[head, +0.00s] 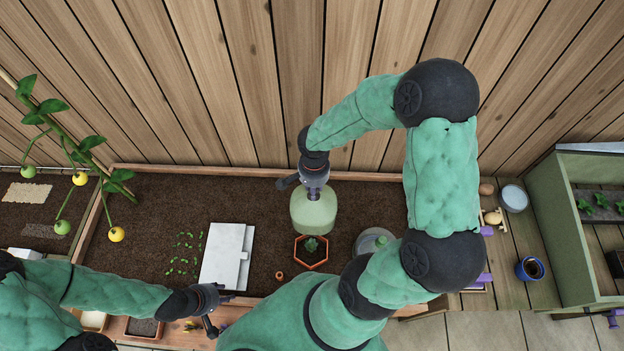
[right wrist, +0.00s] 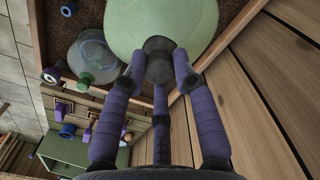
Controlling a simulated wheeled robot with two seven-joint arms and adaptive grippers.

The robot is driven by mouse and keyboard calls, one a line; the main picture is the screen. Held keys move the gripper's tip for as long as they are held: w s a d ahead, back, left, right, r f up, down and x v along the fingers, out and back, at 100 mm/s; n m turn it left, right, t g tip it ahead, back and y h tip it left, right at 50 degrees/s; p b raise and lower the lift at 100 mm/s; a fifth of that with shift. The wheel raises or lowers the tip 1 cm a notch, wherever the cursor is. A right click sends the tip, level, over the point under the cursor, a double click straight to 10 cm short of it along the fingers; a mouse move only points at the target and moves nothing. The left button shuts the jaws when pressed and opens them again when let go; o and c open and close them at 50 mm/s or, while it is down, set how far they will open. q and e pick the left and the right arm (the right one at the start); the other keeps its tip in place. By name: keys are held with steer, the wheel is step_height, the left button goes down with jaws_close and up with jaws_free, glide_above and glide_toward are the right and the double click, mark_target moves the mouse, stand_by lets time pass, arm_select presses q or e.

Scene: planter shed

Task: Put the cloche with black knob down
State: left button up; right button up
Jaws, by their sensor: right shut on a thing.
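My right gripper (head: 314,190) is shut on the black knob (right wrist: 158,62) of a pale green cloche (head: 314,212). The same cloche fills the top of the right wrist view (right wrist: 160,22). It is over the dark soil of the planter bed, just behind a small succulent in an orange hexagonal pot (head: 311,262). I cannot tell whether its rim touches the soil. A second, clear cloche (head: 371,241) stands to the right, partly hidden by my right arm; the right wrist view shows its green knob (right wrist: 86,78). My left gripper (head: 221,312) is open and empty near the bed's front edge.
A white board (head: 222,255) and green seedlings (head: 184,252) lie on the soil left of the pot. A wooden wall (head: 250,80) rises behind the bed. A tomato vine (head: 75,150) hangs at the left. A blue mug (head: 530,268) is at the right.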

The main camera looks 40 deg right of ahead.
steer(key=w+d+f, duration=0.2)
steer(key=w, duration=0.1)
steer(key=w+d, duration=0.1)
steer(key=d, duration=0.1)
steer(key=shift+w+f, duration=0.25)
steer(key=shift+f, duration=0.15)
steer(key=w+d+f, duration=0.3)
steer(key=f, duration=0.2)
steer(key=shift+w+f, duration=0.4)
step_height(320, 180, down, 3)
steer(key=shift+w+d+f, duration=0.1)
steer(key=shift+d, duration=0.05)
steer(key=shift+b, duration=0.35)
steer(key=shift+f, duration=0.15)
steer(key=o, duration=1)
